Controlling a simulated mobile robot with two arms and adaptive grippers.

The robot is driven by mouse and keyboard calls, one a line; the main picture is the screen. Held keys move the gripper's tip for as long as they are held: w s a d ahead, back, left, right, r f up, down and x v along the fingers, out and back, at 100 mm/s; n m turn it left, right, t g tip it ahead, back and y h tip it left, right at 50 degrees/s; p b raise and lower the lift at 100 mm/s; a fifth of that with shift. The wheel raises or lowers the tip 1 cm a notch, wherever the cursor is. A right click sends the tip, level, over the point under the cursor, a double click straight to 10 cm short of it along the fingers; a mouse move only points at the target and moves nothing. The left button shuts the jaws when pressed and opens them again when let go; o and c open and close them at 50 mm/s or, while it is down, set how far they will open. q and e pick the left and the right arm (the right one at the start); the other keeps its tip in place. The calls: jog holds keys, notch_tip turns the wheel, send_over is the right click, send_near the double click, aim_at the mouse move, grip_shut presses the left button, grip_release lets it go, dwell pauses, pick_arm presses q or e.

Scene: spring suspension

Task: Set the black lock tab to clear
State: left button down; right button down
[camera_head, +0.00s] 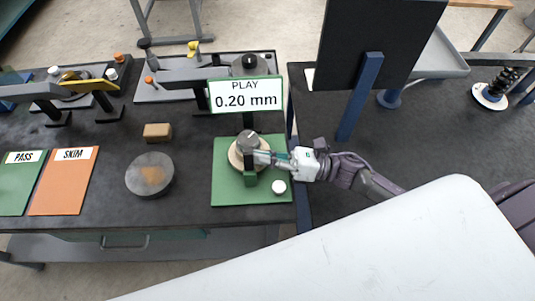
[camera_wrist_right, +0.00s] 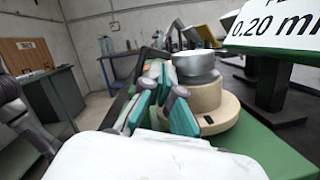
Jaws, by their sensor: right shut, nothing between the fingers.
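A round gauge with a grey metal knob (camera_head: 248,140) on a beige disc base (camera_head: 236,158) stands on a green plate (camera_head: 225,192). In the right wrist view the grey knob (camera_wrist_right: 195,66) sits on the stepped beige base (camera_wrist_right: 226,112). A small black piece (camera_wrist_right: 207,120) shows low on the base's near side; it may be the lock tab, but its setting cannot be read. My right gripper (camera_head: 264,158) is shut and empty at the gauge's right side; its teal, grey-tipped fingers (camera_wrist_right: 166,88) are close beside the base. Contact cannot be told. My left gripper is out of view.
A sign reading "PLAY 0.20 mm" (camera_head: 245,94) stands behind the gauge. A white button (camera_head: 279,187) is on the green plate. A grey disc (camera_head: 150,174), a brown block (camera_head: 157,131) and PASS (camera_head: 20,185) and SKIM (camera_head: 65,185) mats lie left. A dark panel (camera_head: 375,40) stands right.

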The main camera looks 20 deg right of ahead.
jog(key=shift+n+b, duration=0.5)
jog(key=shift+b, duration=0.15)
